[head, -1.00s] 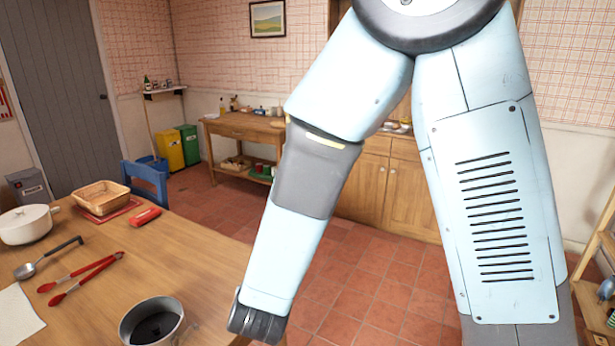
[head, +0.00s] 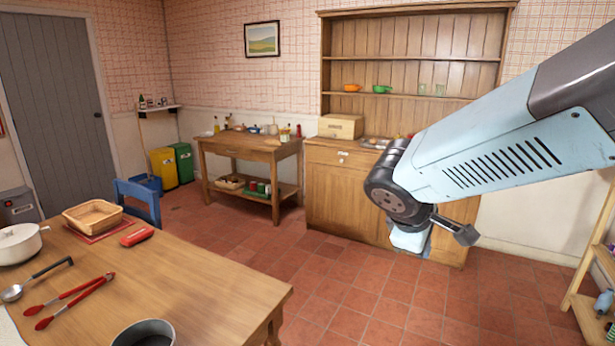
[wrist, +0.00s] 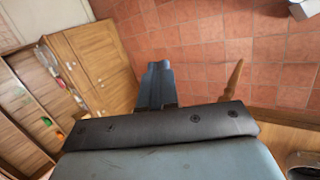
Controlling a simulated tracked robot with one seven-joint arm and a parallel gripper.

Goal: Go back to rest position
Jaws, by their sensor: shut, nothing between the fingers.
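My gripper shows in the wrist view (wrist: 156,84) with its two fingers together and nothing between them. It hangs in free air above the red tile floor (wrist: 195,55). In the head view my arm comes in from the right edge, and its end is in front of the wooden dresser (head: 345,195). The fingers cannot be made out clearly there.
The wooden table (head: 200,275) at the lower left holds a white pot (head: 18,245), red tongs (head: 75,300), a ladle (head: 35,280), a basket (head: 93,216) and a grey pan (head: 145,333). A shelf (head: 595,270) stands at the right. The middle floor is clear.

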